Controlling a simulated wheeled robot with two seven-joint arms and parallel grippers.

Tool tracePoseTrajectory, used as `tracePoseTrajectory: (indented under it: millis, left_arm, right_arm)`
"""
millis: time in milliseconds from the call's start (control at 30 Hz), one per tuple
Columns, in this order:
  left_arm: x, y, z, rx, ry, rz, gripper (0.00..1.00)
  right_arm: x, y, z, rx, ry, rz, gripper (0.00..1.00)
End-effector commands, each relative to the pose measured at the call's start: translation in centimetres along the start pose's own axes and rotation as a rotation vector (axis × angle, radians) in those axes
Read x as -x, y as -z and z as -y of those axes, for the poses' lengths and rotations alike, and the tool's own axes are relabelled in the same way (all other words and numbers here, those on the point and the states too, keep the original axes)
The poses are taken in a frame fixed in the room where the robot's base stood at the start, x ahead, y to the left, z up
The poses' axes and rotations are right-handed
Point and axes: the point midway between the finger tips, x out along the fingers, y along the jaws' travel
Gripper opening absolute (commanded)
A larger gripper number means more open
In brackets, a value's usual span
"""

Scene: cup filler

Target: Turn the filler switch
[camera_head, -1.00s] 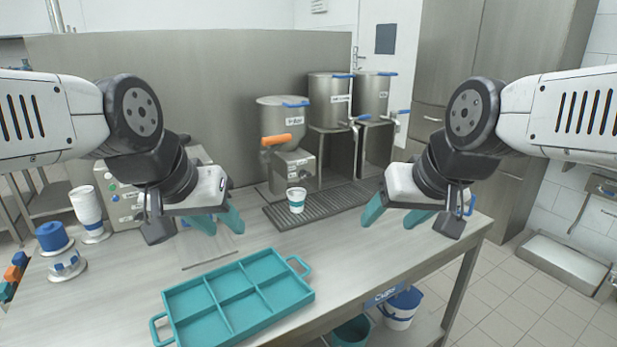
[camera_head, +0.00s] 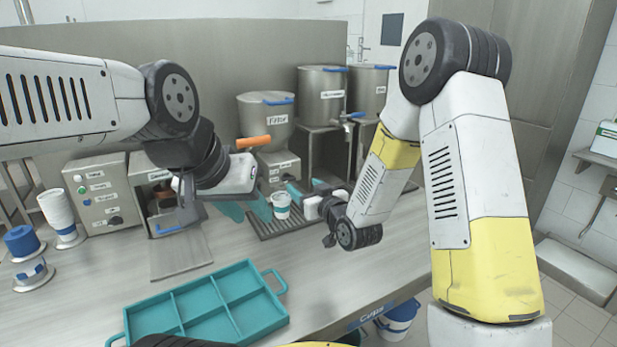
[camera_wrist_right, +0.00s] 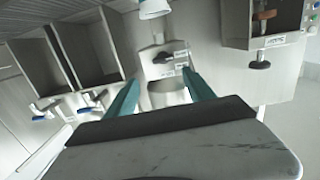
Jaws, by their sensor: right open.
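The filler (camera_head: 265,115) is a steel pot with an orange handle (camera_head: 254,142) on a steel base behind the drip tray. In the right wrist view, its black switch (camera_wrist_right: 172,57) is on the base front, between small labels. My right gripper (camera_wrist_right: 161,80) is open, its teal fingers either side of the switch in that view; contact is not visible. In the head view, it reaches in front of the filler base, near the white and teal cup (camera_head: 281,206). That cup also shows in the wrist view (camera_wrist_right: 154,9). My left gripper (camera_head: 246,208) is open and empty, left of the cup.
A teal compartment tray (camera_head: 207,304) lies at the front of the table. Cup stacks (camera_head: 56,210) and a control box (camera_head: 98,192) stand left. Two steel tanks (camera_head: 322,92) stand right of the filler. The drip tray (camera_head: 270,226) is under the cup.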

Motion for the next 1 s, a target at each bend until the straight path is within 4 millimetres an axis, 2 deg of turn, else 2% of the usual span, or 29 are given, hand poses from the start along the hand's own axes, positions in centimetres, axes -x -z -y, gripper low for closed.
tracePoseTrajectory:
  millis: [33, 267, 367, 700, 833, 1000]
  left_arm:
    - [0.0, 0.0, 0.0, 0.000, 0.000, 0.000, 0.36]
    - [0.0, 0.0, 0.0, 0.000, 0.000, 0.000, 0.36]
    - [0.0, 0.0, 0.0, 0.000, 0.000, -0.001, 0.36]
    - [0.0, 0.0, 0.0, 0.000, 0.000, 0.000, 0.36]
    - [0.0, 0.0, 0.0, 0.000, 0.000, 0.000, 0.36]
    - [0.0, 0.0, 0.0, 0.000, 0.000, 0.000, 0.36]
  right_arm:
    - [-0.2, -0.8, 0.8, -0.005, 0.014, -0.021, 0.62]
    - [-0.8, -1.4, 1.9, -0.012, 0.032, -0.084, 0.62]
    - [-1.7, -1.3, 1.9, -0.011, 0.033, -0.087, 0.62]
    - [-6.9, -0.8, 2.0, -0.011, 0.032, -0.085, 0.62]
    - [-7.9, -0.8, 2.0, -0.011, 0.032, -0.084, 0.62]
    - [-8.3, -0.8, 2.0, -0.011, 0.031, -0.084, 0.62]
